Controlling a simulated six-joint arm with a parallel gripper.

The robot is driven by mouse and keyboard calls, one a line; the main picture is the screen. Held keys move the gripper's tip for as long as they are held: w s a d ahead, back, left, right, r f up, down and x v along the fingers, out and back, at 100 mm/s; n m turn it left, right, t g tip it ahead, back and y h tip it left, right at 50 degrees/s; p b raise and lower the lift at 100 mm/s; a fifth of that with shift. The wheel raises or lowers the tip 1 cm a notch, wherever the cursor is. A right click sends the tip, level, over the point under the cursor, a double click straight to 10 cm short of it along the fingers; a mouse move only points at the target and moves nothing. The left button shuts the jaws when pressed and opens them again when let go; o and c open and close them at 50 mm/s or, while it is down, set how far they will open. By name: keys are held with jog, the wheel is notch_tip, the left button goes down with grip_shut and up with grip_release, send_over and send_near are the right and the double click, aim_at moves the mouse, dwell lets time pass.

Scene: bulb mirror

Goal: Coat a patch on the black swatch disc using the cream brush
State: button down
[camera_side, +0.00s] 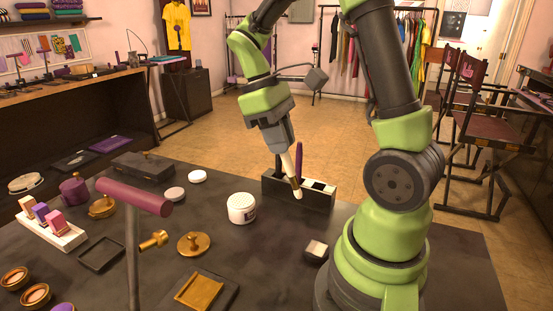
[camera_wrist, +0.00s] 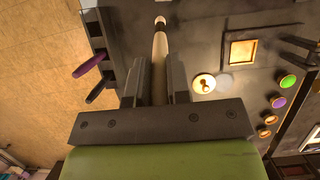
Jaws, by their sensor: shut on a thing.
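My gripper (camera_side: 287,147) is shut on the cream brush (camera_side: 291,175), which hangs down, slightly tilted, in front of the brush rack (camera_side: 318,197). I cannot make out a black swatch disc in either view.
A purple brush (camera_side: 299,158) and a dark brush (camera_side: 277,165) stand in the rack. A white jar (camera_side: 241,208) is left of it. A gold lidded disc (camera_side: 194,244), a square gold pan (camera_side: 198,290) and a purple-topped stand (camera_side: 133,196) occupy the table.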

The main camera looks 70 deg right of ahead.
aim_at(289, 163)
jog(key=shift+s+a+r, duration=0.15)
jog(key=shift+s+r, duration=0.15)
jog(key=shift+s, duration=0.15)
jog(key=shift+s+a+r, duration=0.15)
jog(key=shift+s+r, duration=0.1)
jog(key=shift+s, duration=0.2)
jog(key=shift+s+f, duration=0.1)
jog(key=shift+f, duration=2.3)
